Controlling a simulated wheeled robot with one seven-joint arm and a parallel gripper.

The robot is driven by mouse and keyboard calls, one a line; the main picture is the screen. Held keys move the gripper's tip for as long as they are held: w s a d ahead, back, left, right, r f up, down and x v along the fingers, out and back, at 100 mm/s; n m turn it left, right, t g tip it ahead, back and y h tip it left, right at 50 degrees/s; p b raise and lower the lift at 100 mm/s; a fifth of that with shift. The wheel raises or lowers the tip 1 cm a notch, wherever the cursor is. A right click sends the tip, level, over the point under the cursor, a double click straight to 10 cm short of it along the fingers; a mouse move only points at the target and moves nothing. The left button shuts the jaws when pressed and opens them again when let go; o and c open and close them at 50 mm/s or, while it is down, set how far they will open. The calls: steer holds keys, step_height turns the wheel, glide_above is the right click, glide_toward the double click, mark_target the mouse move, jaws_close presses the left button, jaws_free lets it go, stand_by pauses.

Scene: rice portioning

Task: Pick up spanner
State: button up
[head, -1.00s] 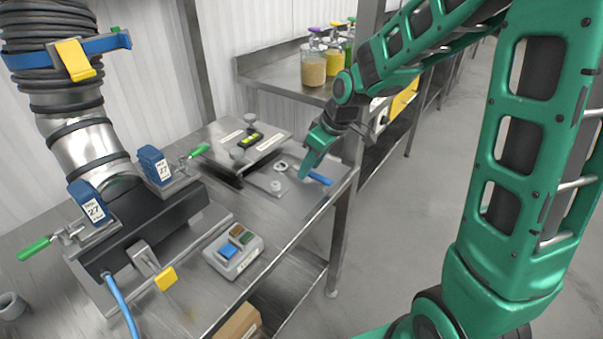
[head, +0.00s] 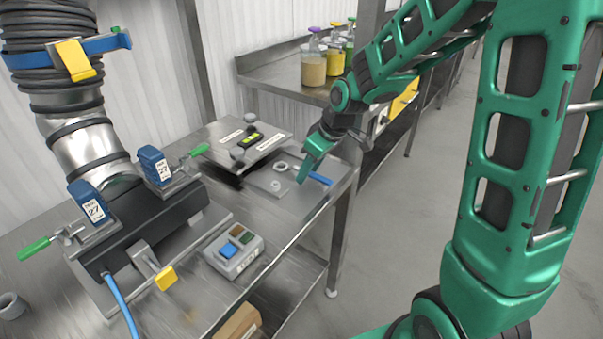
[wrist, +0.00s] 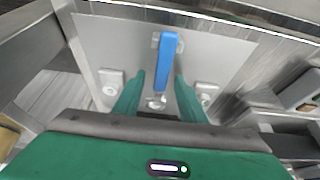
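The spanner has a blue handle (head: 319,178) and lies on a flat metal plate at the right end of the steel bench. In the wrist view the blue handle (wrist: 168,58) points away from me, with its metal part running back between the fingers. My gripper (head: 303,177) is low over the plate, tilted down, and hides part of the spanner in the head view. In the wrist view my gripper (wrist: 160,78) is open, with one finger on each side of the spanner and gaps visible. Contact with the plate cannot be told.
Small metal fittings (wrist: 111,84) sit on the plate beside the fingers. A raised panel with knobs and a yellow-green level (head: 250,139) stands behind. A button box (head: 234,250) and a large clamped pipe (head: 92,150) are to the left. Jars (head: 313,65) stand on the back bench.

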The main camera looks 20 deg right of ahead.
jaws_close()
steer(key=shift+r, duration=0.1)
